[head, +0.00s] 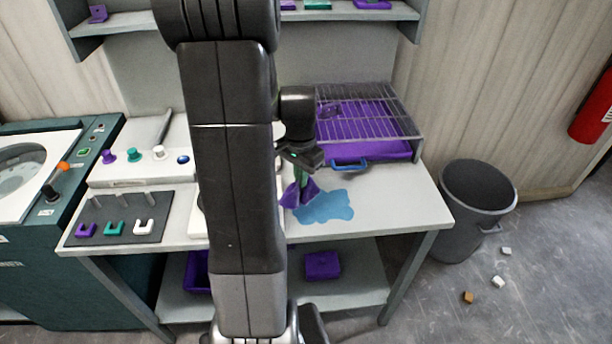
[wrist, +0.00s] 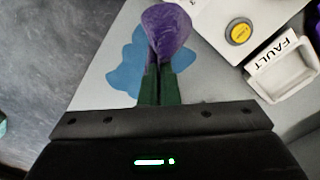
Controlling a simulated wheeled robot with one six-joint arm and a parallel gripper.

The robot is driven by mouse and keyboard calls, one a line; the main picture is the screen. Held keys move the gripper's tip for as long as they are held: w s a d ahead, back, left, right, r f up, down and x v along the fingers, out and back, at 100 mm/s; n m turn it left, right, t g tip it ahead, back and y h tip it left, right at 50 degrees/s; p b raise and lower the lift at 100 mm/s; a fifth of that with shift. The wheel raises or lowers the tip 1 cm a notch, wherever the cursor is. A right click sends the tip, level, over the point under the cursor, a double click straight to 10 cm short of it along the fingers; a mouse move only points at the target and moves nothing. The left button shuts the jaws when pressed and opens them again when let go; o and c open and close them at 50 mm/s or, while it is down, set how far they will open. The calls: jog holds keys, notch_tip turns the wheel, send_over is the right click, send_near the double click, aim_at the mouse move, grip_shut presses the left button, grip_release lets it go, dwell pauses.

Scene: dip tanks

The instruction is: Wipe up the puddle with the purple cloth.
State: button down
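The purple cloth (head: 300,192) hangs from my gripper (head: 301,172) at the left edge of the blue puddle in the head view. It also shows bunched between the green fingertips (wrist: 158,88) in the wrist view, as a rounded purple bundle (wrist: 166,32). My gripper is shut on it. The blue puddle (head: 328,207) lies on the light bench top (head: 400,215) near its front edge. In the wrist view the puddle (wrist: 127,70) spreads on both sides of the cloth. I cannot tell whether the cloth touches the bench.
A FAULT-labelled tray (wrist: 291,88) and yellow button (wrist: 239,32) are nearby. A grey bin (head: 470,225) stands right of the bench. Small blocks lie on the floor.

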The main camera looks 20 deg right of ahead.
jog(key=f+b, duration=0.2)
jog(key=f, duration=0.1)
jog(key=f+b, duration=0.2)
jog(key=f, duration=0.1)
jog(key=f+b, duration=0.3)
jog(key=shift+a+f, duration=0.1)
jog(key=shift+a, duration=0.2)
jog(key=c, duration=0.6)
grip_release()
